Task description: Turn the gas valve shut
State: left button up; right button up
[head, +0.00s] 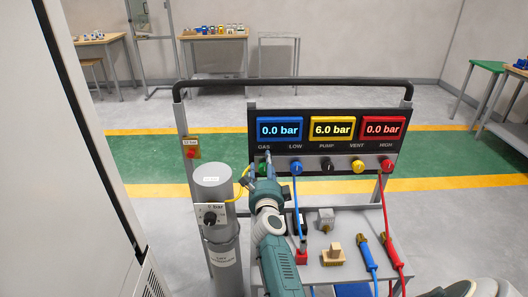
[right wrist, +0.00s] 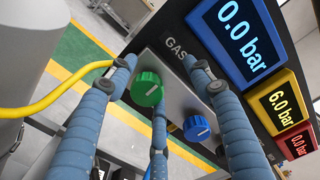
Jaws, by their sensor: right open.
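The gas valve is a green knob (right wrist: 147,88) under the GAS label on the grey strip of the panel. In the head view the green knob (head: 262,170) is mostly hidden by my right gripper. My right gripper (head: 267,158) is open in front of it. In the right wrist view its blue-grey fingers (right wrist: 158,65) are spread, with the knob showing between them. Whether any finger touches the knob I cannot tell. My left gripper is not in view.
Right of the gas knob are the blue LOW knob (head: 296,167), black PUMP knob (head: 327,164), yellow VENT knob (head: 358,166) and red HIGH knob (head: 386,165). A grey cylinder (head: 214,230) with a yellow hose (head: 241,182) stands close left. The cart shelf (head: 345,222) holds fittings and probes.

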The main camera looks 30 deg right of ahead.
notch_tip(320, 180, up, 7)
jog(key=shift+a+r, duration=0.1)
jog(key=shift+r, duration=0.1)
dwell(0.3)
